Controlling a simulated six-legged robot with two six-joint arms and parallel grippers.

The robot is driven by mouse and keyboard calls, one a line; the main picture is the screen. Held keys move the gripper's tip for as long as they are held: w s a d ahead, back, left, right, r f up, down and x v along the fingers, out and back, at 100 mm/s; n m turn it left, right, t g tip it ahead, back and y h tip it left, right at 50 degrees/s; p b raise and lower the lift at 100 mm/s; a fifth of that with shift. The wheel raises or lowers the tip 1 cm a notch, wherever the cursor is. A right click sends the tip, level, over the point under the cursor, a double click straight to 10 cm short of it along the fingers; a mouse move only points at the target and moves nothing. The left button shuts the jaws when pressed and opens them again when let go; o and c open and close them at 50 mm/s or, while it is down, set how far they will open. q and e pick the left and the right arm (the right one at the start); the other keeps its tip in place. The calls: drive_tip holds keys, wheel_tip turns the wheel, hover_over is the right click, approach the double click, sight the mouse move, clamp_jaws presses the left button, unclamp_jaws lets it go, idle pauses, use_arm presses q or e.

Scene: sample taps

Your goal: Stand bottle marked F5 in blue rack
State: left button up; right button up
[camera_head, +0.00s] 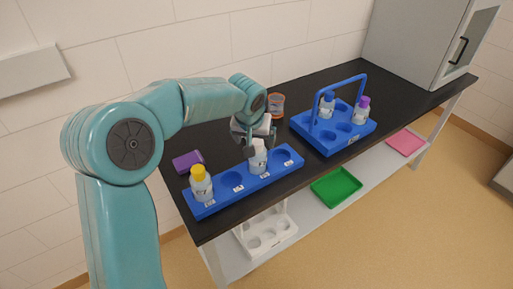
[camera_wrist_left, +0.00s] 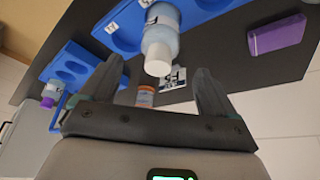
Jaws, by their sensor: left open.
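A pale bottle with a white cap (camera_head: 258,160) stands upright in the long blue rack (camera_head: 232,185); it also shows in the left wrist view (camera_wrist_left: 160,38). A yellow-capped bottle (camera_head: 201,184) stands at the rack's left end. The rack has empty round seats between these bottles and at its right end. My left gripper (camera_head: 255,141) is above the white-capped bottle, partly hiding its top. I cannot read which bottle is marked F5.
A blue carrier (camera_head: 322,144) with a tall handle holds a blue-capped bottle (camera_head: 327,106) and a purple-capped one (camera_head: 361,111). An orange jar (camera_head: 276,105) stands behind my gripper. A purple box (camera_head: 187,161) lies behind the rack. Green (camera_head: 337,187) and pink trays are on the lower shelf.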

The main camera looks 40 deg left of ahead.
use_arm(q)
drive_tip(key=v, duration=0.3)
drive_tip(key=shift+r, duration=0.1)
idle(0.5)
